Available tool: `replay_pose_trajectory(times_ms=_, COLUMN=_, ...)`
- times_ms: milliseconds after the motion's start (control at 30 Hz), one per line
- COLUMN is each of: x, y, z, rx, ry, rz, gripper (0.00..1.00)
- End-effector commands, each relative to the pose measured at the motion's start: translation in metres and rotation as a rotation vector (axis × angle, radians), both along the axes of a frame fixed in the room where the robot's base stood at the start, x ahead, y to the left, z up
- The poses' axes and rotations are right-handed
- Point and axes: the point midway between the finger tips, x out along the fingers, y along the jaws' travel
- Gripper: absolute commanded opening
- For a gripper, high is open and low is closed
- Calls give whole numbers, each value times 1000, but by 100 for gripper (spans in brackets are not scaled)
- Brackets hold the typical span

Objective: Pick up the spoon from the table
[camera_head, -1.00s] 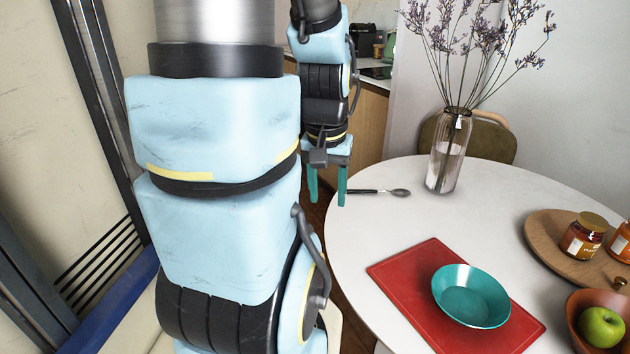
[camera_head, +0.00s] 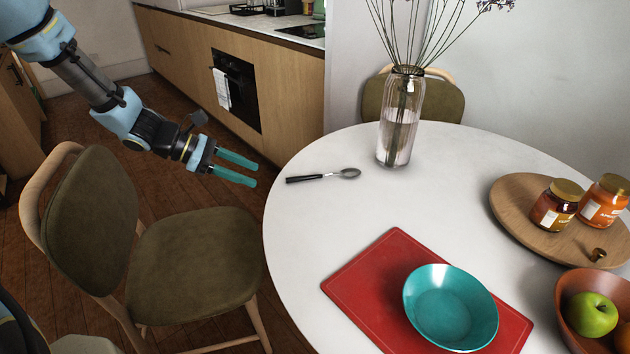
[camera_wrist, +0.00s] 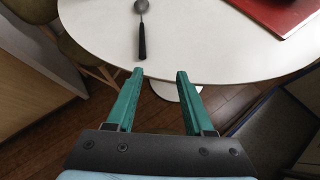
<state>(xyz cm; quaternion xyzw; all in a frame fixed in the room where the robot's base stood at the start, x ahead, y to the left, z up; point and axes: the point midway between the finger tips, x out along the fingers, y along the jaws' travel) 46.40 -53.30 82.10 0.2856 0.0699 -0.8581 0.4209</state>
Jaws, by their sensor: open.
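The spoon (camera_head: 323,176) lies flat on the white round table (camera_head: 300,222), near its left edge. It has a black handle pointing left and a grey metal bowl to the right. My gripper (camera_head: 256,173) is open and empty, just off the table's left edge, left of the handle end. In the wrist view the spoon (camera_wrist: 142,30) shows ahead, its handle toward me. My two green fingers (camera_wrist: 158,74) are apart there, and the handle end is beyond the fingertips, roughly between them. Nothing hides the spoon.
A glass vase (camera_head: 400,118) with dried flowers stands behind the spoon to the right. A red mat (camera_head: 362,285) with a teal bowl (camera_head: 450,306) lies nearer. A wooden tray (camera_head: 512,205) with jars is at right. A green chair (camera_head: 195,262) stands below my arm.

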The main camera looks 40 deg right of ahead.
Motion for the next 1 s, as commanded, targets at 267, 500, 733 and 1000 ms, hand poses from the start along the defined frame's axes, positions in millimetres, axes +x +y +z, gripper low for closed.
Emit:
replay_pose_trajectory(times_ms=267, x=-3, y=-58, z=-6, rx=-85, ry=211, rz=117, gripper=52)
replay_pose_trajectory(times_ms=500, x=-19, y=-82, z=-16, rx=-86, ry=217, rz=119, gripper=52)
replay_pose_trajectory(times_ms=733, x=-31, y=-102, z=-27, rx=-86, ry=214, rz=119, gripper=52)
replay_pose_trajectory(times_ms=1000, x=-49, y=-131, z=-42, rx=-85, ry=212, rz=117, gripper=52)
